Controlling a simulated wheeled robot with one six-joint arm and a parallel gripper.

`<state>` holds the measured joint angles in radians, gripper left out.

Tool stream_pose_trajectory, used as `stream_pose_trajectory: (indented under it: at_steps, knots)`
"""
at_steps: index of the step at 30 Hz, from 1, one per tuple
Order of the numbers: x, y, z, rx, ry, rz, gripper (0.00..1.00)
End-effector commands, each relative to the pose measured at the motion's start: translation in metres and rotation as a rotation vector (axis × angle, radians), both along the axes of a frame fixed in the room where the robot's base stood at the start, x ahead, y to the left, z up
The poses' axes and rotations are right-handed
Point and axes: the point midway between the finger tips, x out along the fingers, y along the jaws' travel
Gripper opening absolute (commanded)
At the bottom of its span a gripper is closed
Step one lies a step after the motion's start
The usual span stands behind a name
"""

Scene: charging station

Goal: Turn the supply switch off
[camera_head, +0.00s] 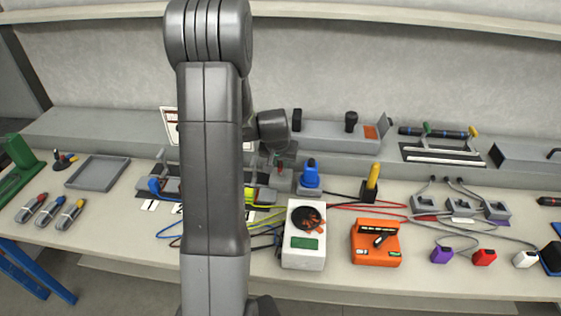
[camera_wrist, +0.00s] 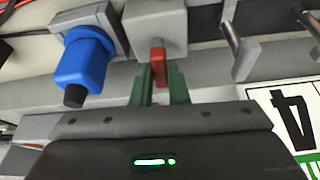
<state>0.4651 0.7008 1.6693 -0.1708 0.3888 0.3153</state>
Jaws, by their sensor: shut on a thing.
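The supply switch shows in the wrist view as a grey box (camera_wrist: 153,22) with a red lever (camera_wrist: 158,62) on its face. My gripper (camera_wrist: 160,82) has green fingers on both sides of the red lever and is shut on it. The lever points toward my gripper, and its lower end is between the fingers. In the head view the red lever (camera_head: 280,169) is a small red spot just right of my arm. My arm hides much of the area around the switch there.
A blue plug (camera_wrist: 84,62) stands close beside the switch in the wrist view. Grey metal handles (camera_wrist: 239,50) and a white numbered card (camera_wrist: 285,118) are on the other side. In the head view, a white meter (camera_head: 304,262) and an orange device (camera_head: 375,252) stand in front, among loose cables.

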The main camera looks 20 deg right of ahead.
Motion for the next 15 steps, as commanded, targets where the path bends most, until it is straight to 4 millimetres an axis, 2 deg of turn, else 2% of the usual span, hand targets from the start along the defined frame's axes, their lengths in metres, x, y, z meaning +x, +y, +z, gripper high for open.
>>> stream_pose_trajectory:
  at_steps: [15]
  knots:
    - [-0.0008, -0.0007, -0.0002, 0.001, 0.001, 0.101, 0.00]
